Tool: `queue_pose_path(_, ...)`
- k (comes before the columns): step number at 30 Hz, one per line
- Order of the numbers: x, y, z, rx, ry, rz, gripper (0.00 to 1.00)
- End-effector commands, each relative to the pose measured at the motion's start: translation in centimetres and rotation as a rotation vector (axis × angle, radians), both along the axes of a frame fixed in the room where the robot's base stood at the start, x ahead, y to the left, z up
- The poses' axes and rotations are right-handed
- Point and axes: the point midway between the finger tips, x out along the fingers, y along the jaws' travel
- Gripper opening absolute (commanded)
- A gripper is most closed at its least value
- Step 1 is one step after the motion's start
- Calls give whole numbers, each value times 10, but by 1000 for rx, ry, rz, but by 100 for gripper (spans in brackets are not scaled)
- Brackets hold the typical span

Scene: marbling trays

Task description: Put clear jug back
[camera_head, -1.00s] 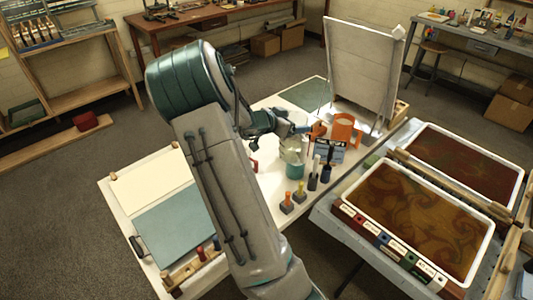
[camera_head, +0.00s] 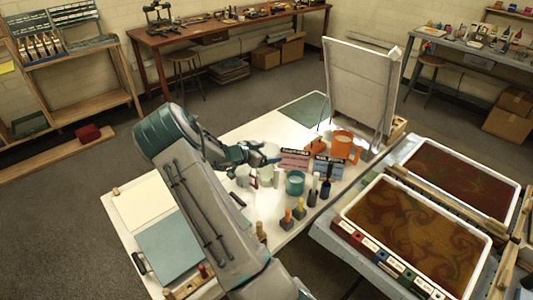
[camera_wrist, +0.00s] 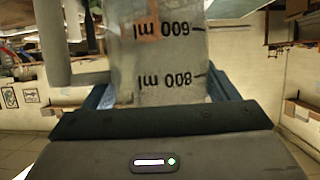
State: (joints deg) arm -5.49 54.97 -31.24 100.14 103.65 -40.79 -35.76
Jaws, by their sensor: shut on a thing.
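The clear jug (camera_wrist: 160,60) fills the upper middle of the wrist view, its 600 ml and 800 ml marks upside down. My gripper (camera_wrist: 158,98) is shut on it, with a jaw on each side. In the head view my gripper (camera_head: 268,156) is over the white table, with the clear jug (camera_head: 266,174) just below it, between a small white container and a teal cup. The jug looks upright; I cannot tell whether its base touches the table.
The teal cup (camera_head: 295,183) stands just right of the jug, and the white container (camera_head: 243,176) just left. Dark bottles (camera_head: 325,189) and colored-top droppers stand in front. Marbling trays (camera_head: 343,213) lie right.

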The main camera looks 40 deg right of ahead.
Motion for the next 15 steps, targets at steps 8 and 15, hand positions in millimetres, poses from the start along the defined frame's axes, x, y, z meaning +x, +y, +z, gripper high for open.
queue_pose_path(8,0,0,-9,-3,-2,0,10)
queue_pose_path(15,0,-1,-12,-2,-2,-1,10)
